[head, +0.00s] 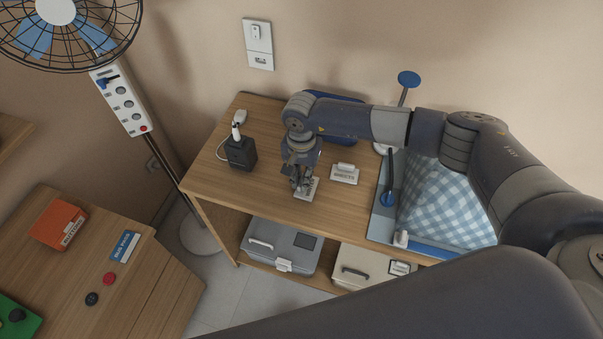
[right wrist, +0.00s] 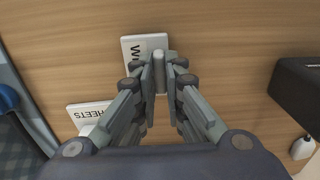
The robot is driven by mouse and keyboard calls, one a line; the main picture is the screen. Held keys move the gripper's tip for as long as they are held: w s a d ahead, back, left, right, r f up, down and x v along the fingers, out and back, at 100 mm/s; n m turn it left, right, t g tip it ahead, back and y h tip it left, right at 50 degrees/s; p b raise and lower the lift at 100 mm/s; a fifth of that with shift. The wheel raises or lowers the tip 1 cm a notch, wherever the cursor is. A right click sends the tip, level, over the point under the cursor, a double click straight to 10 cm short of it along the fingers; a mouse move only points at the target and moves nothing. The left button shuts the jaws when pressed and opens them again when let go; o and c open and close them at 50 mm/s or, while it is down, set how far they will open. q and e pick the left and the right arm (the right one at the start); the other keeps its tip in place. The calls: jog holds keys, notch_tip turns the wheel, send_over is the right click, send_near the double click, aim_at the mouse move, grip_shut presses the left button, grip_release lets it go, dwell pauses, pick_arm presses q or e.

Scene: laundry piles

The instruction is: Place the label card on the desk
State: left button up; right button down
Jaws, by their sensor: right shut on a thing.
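A white label card (right wrist: 141,46) with dark letters, the first a "W", is between the fingertips of my right gripper (right wrist: 161,80). In the head view the gripper (head: 303,184) points down over the wooden desk (head: 335,205), shut on this card (head: 307,192). The card lies at or just above the desktop; I cannot tell if it touches. The fingers hide part of its lettering. A second white card (head: 345,174) stands on the desk to the right; it reads "SHEETS" in the right wrist view (right wrist: 88,112). My left gripper is not in view.
A black box (head: 241,152) with a white plug stands at the desk's left. A grey case (head: 280,248) and a cream case (head: 372,266) sit on the shelf below. A fan (head: 57,20) stands left.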

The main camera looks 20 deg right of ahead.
jog(key=shift+f, duration=0.15)
jog(key=c, duration=1.7)
grip_release()
jog(key=shift+r, duration=0.25)
jog(key=shift+w+r, duration=0.1)
jog(key=shift+r, duration=0.2)
notch_tip(320, 180, up, 11)
jog(key=b, duration=0.2)
jog(key=shift+r+b, duration=0.1)
jog(key=shift+b, duration=0.3)
